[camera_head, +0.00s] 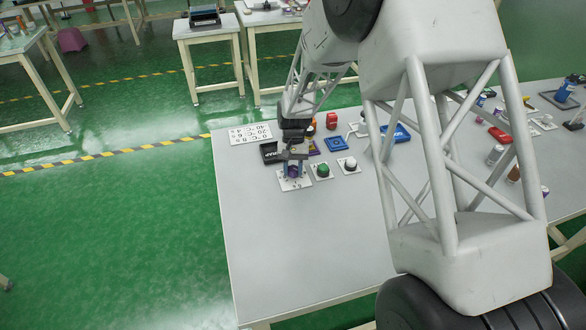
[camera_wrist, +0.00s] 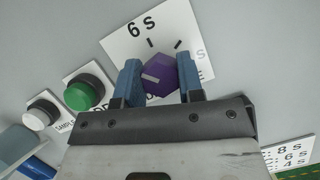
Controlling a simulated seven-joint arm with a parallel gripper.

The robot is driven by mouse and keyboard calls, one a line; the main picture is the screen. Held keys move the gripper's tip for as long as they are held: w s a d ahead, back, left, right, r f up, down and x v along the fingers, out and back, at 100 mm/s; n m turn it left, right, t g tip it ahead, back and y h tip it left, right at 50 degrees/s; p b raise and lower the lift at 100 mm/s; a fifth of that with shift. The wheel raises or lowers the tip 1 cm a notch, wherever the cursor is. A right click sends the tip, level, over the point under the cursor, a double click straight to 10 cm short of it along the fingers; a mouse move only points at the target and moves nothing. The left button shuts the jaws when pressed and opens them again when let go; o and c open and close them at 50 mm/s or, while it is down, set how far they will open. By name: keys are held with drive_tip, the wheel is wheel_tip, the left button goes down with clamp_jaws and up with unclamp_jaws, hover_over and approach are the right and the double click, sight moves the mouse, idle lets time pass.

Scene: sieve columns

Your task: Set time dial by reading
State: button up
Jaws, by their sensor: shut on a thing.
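A purple dial knob (camera_wrist: 172,76) sits on a white plate (camera_wrist: 120,42) with dark tick marks and a "6 S" label. A pale line on the knob points left in the wrist view. My gripper (camera_wrist: 160,82) has its two blue fingers on either side of the knob, shut on it. My gripper (camera_head: 293,170) covers most of the knob in the head view. A white card (camera_head: 250,133) with temperatures and times lies behind; its edge (camera_wrist: 288,153) shows 8 S, 6 S and 4 S in the wrist view. I make out no temperature reading.
A green button (camera_head: 322,171) and a white button (camera_head: 349,165) stand right of the dial. A black box (camera_head: 269,152) lies close behind my gripper. A blue tray (camera_head: 336,144) and a red object (camera_head: 331,120) are farther back. The table's front left is clear.

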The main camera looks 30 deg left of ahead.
drive_tip(key=m+y, duration=0.1)
drive_tip(key=m, duration=0.2)
drive_tip(key=shift+m+y, duration=0.3)
drive_tip(key=shift+m, duration=0.1)
drive_tip(key=m+y, duration=0.1)
drive_tip(key=m, duration=0.3)
drive_tip(key=shift+m+y, duration=0.3)
drive_tip(key=shift+y, duration=0.1)
drive_tip(key=o, duration=0.9)
drive_tip(key=shift+o, duration=0.2)
drive_tip(key=shift+r, duration=0.1)
drive_tip(key=v, duration=0.7)
drive_tip(key=shift+w+r, duration=0.25)
drive_tip(key=shift+r, duration=0.05)
drive_tip(key=shift+d, duration=0.1)
